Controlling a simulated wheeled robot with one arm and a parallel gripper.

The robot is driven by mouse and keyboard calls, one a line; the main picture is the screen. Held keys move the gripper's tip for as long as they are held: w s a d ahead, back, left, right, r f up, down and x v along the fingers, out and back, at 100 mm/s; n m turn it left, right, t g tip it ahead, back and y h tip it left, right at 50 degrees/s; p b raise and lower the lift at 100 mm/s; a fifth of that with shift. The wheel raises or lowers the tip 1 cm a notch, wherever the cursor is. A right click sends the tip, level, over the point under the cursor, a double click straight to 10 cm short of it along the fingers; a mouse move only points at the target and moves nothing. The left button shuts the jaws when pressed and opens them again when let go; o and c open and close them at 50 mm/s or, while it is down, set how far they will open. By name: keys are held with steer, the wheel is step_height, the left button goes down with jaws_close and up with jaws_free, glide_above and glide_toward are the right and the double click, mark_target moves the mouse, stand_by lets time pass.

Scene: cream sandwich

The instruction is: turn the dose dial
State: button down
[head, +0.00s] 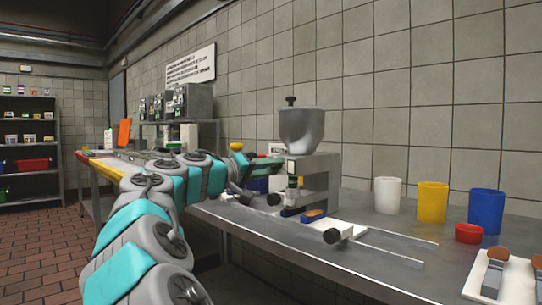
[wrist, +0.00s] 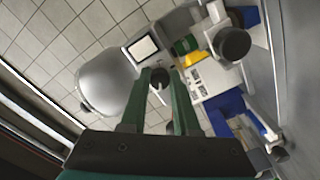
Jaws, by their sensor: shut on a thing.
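The cream dispenser (head: 318,180) stands on the steel counter, with a grey hopper (head: 302,128) on top. In the wrist view the hopper (wrist: 105,78) is a large grey round shape at left. My gripper (wrist: 167,72) has its two dark green fingers close together around a small dark round knob (wrist: 160,78), which appears to be the dose dial. The fingers hide part of it, and no markings on it can be read. In the head view my gripper (head: 272,163) reaches the left side of the dispenser, where the dial is hidden.
A brown biscuit (head: 313,214) sits low at the dispenser's front. Black-ended handles (head: 334,236) and rails stick out over the counter (head: 270,234). White (head: 388,195), yellow (head: 432,202) and blue (head: 486,211) cups and a red bowl (head: 468,233) stand to the right.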

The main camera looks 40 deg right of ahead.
steer(key=n+p, duration=0.3)
steer(key=shift+r+n+p, duration=0.3)
steer(key=shift+n+p, duration=0.1)
steer(key=shift+f+n+p, duration=0.1)
steer(key=shift+n+p, duration=0.45)
steer(key=shift+n, duration=0.45)
steer(key=n, duration=0.5)
steer(key=shift+f, duration=0.1)
steer(key=shift+n, duration=0.3)
steer(key=c, duration=0.6)
jaws_free()
steer(key=shift+c, duration=0.2)
steer(key=a, duration=0.8)
steer(key=shift+s, duration=0.25)
steer(key=shift+f, duration=0.1)
